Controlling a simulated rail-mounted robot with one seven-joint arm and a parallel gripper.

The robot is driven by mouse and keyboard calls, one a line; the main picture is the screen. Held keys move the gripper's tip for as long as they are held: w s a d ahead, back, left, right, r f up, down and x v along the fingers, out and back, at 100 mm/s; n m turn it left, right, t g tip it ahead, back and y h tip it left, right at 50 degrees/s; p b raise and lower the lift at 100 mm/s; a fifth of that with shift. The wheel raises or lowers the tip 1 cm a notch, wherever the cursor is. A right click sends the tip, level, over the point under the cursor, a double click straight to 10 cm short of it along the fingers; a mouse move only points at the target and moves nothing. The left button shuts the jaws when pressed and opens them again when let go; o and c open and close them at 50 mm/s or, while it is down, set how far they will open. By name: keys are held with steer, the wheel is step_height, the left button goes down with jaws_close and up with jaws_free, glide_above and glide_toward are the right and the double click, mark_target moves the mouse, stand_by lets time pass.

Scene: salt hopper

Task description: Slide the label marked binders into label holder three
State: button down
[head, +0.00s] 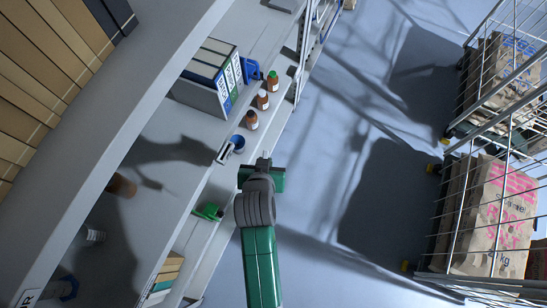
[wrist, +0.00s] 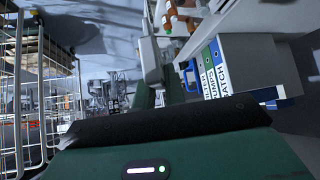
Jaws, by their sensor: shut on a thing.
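My gripper (head: 263,163) hangs in front of the shelf edge, at the end of my green arm. A label holder marked three cannot be made out in either view. The grey shelf (head: 190,150) lies left of my gripper, with a gap between them.
Upright binders (head: 228,84) with printed spines stand on the shelf; they also show in the wrist view (wrist: 214,70). Brown bottles (head: 262,101), a blue cup (head: 238,143) and a green object (head: 209,211) sit near its edge. Wire cages with sacks (head: 500,205) stand right. The aisle floor between is clear.

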steer(key=w+a+f+m+h+b, duration=0.1)
steer(key=w+a+m, duration=0.1)
steer(key=w+a, duration=0.2)
steer(key=w+a+m+h+b, duration=0.1)
steer(key=w+a, duration=0.4)
steer(key=a, duration=0.5)
steer(key=shift+w+f+m+g+h+b, duration=0.15)
steer(key=shift+f+m+g+h+b, duration=0.15)
steer(key=shift+f+m+h+b, duration=0.15)
steer(key=shift+d, duration=0.1)
step_height(320, 180, down, 6)
steer(key=b, duration=0.5)
steer(key=shift+r, duration=0.15)
steer(key=shift+f+b, duration=1.85)
steer(key=shift+b, duration=0.15)
stand_by(0.4)
steer(key=c, duration=0.9)
jaws_free()
